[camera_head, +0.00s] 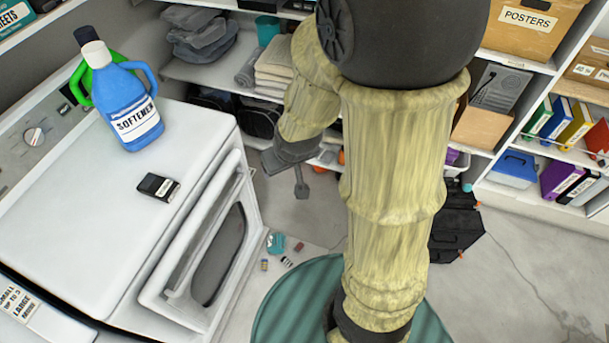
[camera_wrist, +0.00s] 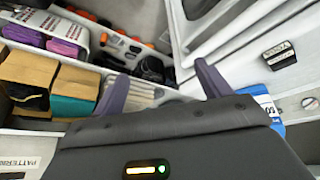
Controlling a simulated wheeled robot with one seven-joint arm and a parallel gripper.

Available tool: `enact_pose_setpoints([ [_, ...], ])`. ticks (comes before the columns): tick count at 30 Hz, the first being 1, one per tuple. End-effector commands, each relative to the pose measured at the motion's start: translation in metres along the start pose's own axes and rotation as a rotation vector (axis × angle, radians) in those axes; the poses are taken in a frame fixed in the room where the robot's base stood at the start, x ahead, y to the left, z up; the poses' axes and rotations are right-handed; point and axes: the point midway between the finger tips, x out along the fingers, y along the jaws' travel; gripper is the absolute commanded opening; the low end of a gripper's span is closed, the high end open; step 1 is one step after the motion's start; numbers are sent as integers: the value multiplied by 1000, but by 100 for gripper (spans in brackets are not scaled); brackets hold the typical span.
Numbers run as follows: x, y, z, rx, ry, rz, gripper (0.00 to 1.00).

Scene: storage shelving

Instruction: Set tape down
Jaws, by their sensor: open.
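I cannot identify a roll of tape for certain in either view. A small teal item (camera_head: 275,243) lies on the floor by the open appliance door in the head view, with several tiny items around it; they are too small to name. My gripper (camera_head: 301,190) hangs over the floor between the white appliance and the back shelves. In the wrist view my gripper (camera_wrist: 160,82) has its two purple-grey fingers wide apart, with nothing held between them.
The white appliance (camera_head: 60,250) carries a blue softener jug (camera_head: 133,112), a green jug (camera_head: 82,82) and a small black box (camera_head: 158,187). Its front door (camera_head: 205,255) juts into the aisle. Loaded shelves line the back and right. Floor at right (camera_head: 530,260) is clear.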

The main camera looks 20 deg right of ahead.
Motion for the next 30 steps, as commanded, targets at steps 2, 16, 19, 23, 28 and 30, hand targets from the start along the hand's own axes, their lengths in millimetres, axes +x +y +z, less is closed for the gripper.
enact_pose_setpoints([
  [2, -20, 9, 18, 57, -71, 9, 76],
  [16, -48, 13, 53, 134, -207, 3, 78],
  [19, -48, 13, 53, 134, -206, 3, 80],
  [23, -47, 13, 52, 133, -206, 3, 80],
  [28, -43, 14, 49, 117, -192, 6, 80],
  [30, -37, 15, 43, 87, -171, 8, 80],
])
